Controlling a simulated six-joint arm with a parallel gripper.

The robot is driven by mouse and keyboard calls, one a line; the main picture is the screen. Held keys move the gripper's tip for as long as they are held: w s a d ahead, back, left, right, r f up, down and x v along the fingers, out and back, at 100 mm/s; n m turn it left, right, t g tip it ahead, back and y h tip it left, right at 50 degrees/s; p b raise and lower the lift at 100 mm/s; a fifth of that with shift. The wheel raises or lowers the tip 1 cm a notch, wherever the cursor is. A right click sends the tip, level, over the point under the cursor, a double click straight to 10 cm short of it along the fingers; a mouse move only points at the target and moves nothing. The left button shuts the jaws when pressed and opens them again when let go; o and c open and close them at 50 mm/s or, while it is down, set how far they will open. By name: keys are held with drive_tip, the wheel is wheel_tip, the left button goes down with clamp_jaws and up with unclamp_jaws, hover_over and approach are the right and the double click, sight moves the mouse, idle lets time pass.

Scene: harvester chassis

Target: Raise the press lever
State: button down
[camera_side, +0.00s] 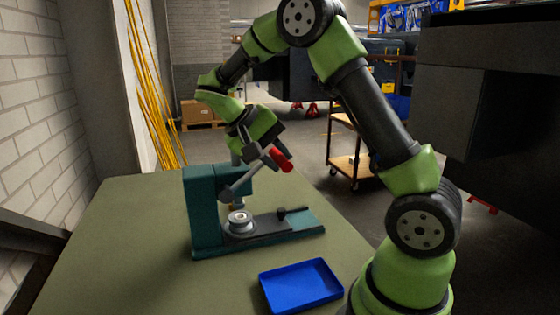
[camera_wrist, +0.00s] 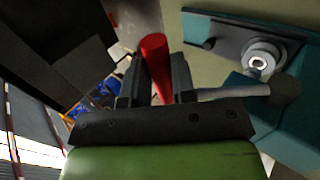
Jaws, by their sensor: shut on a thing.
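The press (camera_side: 202,213) is a teal frame with a dark bed, standing on the green table. Its grey lever (camera_side: 241,183) slants up and to the right from the press head and ends in a red handle (camera_side: 281,159). My gripper (camera_side: 262,154) is at the handle, coming down from above. In the wrist view the red handle (camera_wrist: 153,60) stands between the two dark fingers of my gripper (camera_wrist: 154,85), which are shut on it. The grey lever rod (camera_wrist: 225,93) runs right to the press. A round metal piece (camera_side: 240,221) sits on the press bed under the head.
An empty blue tray (camera_side: 300,286) lies on the table in front of the press, near my base. The table (camera_side: 120,235) is clear to the left. A cart (camera_side: 352,165), yellow cables and a brick wall stand beyond the table.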

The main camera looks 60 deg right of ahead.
drive_tip(key=shift+w+a+f, duration=0.1)
drive_tip(key=shift+w+a, duration=0.15)
drive_tip(key=c, duration=0.9)
unclamp_jaws()
drive_tip(key=shift+c, duration=0.2)
drive_tip(key=shift+s, duration=0.1)
drive_tip(key=v, duration=1)
drive_tip(key=shift+d, duration=0.1)
